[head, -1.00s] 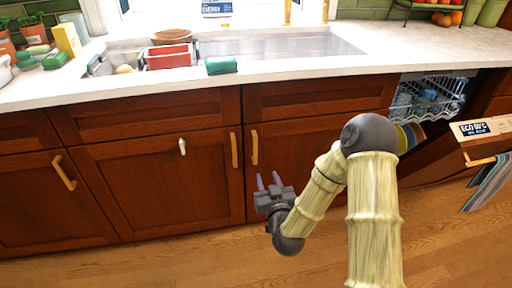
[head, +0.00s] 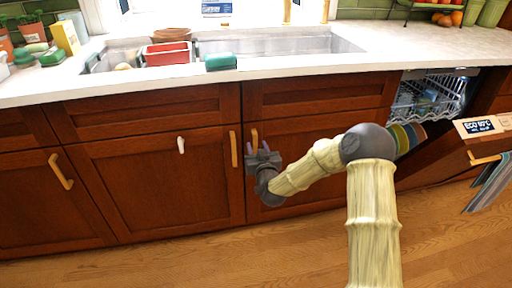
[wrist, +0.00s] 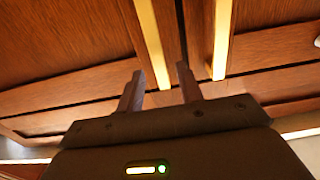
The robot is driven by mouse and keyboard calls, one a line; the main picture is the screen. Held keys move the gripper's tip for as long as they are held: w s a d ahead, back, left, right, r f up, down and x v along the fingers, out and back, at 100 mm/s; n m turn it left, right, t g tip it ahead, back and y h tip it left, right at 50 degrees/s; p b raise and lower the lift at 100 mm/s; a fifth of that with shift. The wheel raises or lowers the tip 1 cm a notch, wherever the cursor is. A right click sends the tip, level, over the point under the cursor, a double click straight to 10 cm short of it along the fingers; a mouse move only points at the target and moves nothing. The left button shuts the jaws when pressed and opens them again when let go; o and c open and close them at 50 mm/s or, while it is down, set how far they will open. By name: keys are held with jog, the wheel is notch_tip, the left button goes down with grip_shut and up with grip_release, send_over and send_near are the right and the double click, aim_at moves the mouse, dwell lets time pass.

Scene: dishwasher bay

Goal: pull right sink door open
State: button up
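The right sink door (head: 315,135) is a dark red-brown cabinet front under the sink and looks closed. Its vertical brass handle (head: 254,138) is near the door's left edge, and my gripper covers its lower part. My gripper (head: 259,149) is at this handle, fingers apart. In the wrist view, the handle (wrist: 150,40) runs down into the gap between the two spread fingertips (wrist: 161,76); I cannot tell whether they touch it. The left sink door's handle (head: 233,149) is just to the left, and it also shows in the wrist view (wrist: 221,40).
The left sink door (head: 150,185) has a small white catch (head: 181,145). An open dishwasher with a rack (head: 430,98) and lowered door (head: 485,128) is to the right. The wooden floor (head: 215,255) in front of the cabinets is clear.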

jog(key=shift+x, duration=1.05)
grip_shut()
jog(key=shift+s, duration=0.15)
